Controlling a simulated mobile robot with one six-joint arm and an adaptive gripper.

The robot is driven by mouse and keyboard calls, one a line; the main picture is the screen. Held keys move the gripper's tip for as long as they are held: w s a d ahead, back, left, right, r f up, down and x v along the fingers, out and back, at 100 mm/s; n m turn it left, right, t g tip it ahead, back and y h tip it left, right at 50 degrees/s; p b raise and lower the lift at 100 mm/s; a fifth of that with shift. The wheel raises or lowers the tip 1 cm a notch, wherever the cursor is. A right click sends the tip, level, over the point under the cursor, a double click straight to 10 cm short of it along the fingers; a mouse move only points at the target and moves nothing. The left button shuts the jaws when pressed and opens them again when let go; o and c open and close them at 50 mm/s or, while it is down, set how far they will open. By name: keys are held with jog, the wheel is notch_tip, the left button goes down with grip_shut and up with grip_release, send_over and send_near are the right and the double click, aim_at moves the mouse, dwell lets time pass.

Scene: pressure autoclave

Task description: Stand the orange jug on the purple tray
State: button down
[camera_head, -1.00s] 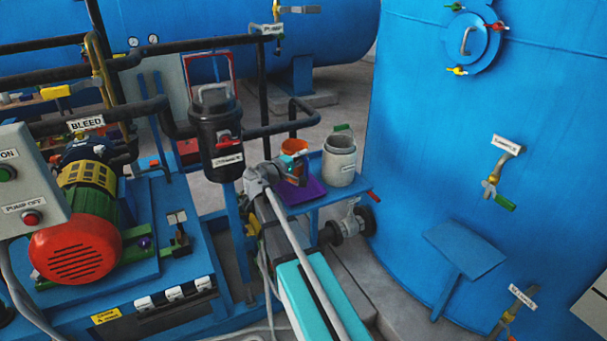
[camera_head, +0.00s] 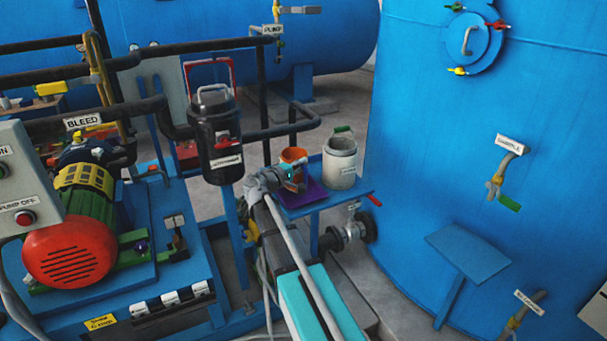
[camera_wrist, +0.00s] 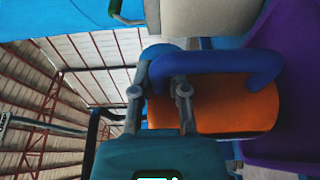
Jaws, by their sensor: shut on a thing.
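The orange jug (camera_head: 292,156) is at the purple tray, which lies on a small blue shelf, in the head view. The purple tray (camera_head: 310,195) shows below and right of the jug. My gripper (camera_head: 290,175) is at the jug's near side. In the wrist view my gripper (camera_wrist: 160,90) is shut on the jug's blue handle (camera_wrist: 220,70), and the orange body (camera_wrist: 225,108) is beyond it. The jug's base is close to the tray (camera_wrist: 285,85) in the wrist view. I cannot tell whether it touches. The jug looks upright in the head view.
A grey-white pail (camera_head: 340,163) with a green handle stands right of the tray on the blue shelf (camera_head: 348,192). A black canister (camera_head: 217,140) and black pipes are to the left. The large blue tank (camera_head: 450,130) rises at the right.

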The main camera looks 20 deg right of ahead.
jog(key=shift+f+b, duration=0.55)
jog(key=shift+f, duration=0.45)
jog(key=c, duration=0.6)
grip_release()
jog(key=shift+r, duration=0.1)
jog(key=shift+c, duration=0.2)
jog(key=shift+r, duration=0.2)
jog(key=v, duration=1.2)
jog(key=shift+f, duration=0.1)
